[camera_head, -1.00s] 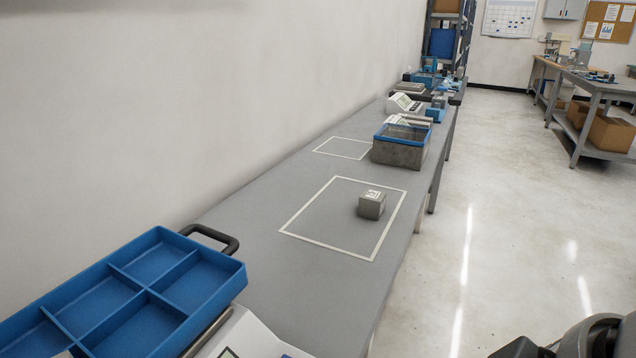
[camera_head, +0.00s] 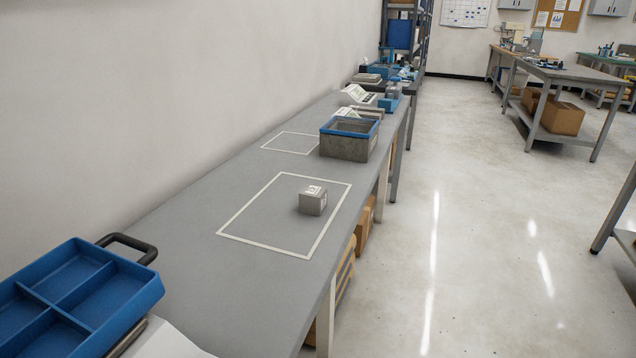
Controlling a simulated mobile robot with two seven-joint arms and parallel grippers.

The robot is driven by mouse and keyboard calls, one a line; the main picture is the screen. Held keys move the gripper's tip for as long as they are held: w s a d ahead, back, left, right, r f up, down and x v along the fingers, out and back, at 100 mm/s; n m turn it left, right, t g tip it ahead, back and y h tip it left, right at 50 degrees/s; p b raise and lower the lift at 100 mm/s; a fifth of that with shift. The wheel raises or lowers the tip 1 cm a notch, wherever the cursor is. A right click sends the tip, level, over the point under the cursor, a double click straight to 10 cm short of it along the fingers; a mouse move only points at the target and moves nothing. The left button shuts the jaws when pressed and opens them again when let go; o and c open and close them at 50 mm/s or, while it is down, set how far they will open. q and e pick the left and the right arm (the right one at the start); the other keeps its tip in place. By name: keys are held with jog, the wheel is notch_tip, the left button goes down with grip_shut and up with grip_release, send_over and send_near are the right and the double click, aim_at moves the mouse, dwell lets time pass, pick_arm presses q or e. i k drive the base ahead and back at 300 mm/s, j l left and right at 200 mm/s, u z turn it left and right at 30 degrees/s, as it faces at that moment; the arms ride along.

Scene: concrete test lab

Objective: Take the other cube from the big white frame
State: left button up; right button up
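A grey concrete cube (camera_head: 312,201) with white markings on its top sits on the grey bench, inside the big white frame (camera_head: 235,237) marked on the surface. It stands toward the right side of the frame, and the rest of the frame is bare. No other cube shows inside it. Neither of my grippers is in the head view.
A blue divided tray (camera_head: 105,315) with a black handle lies at the near left. Behind the big frame are a smaller white frame (camera_head: 291,134) and a grey box with a blue rim (camera_head: 349,128). Open floor (camera_head: 480,230) lies right of the bench.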

aim_at(313, 197)
jog(key=i+l+u, duration=0.2)
jog(key=i+u, duration=0.15)
jog(key=u, duration=0.15)
jog(key=i+l+u, duration=0.3)
jog(key=u, duration=0.2)
jog(key=i+l+u, duration=0.2)
jog(key=l+u, duration=0.3)
jog(key=i+l+u, duration=0.1)
jog(key=l+u, duration=1.4)
jog(key=k+l+u, duration=0.2)
jog(key=l+u, duration=0.3)
jog(key=k+l+u, duration=0.25)
jog(key=l+u, duration=0.25)
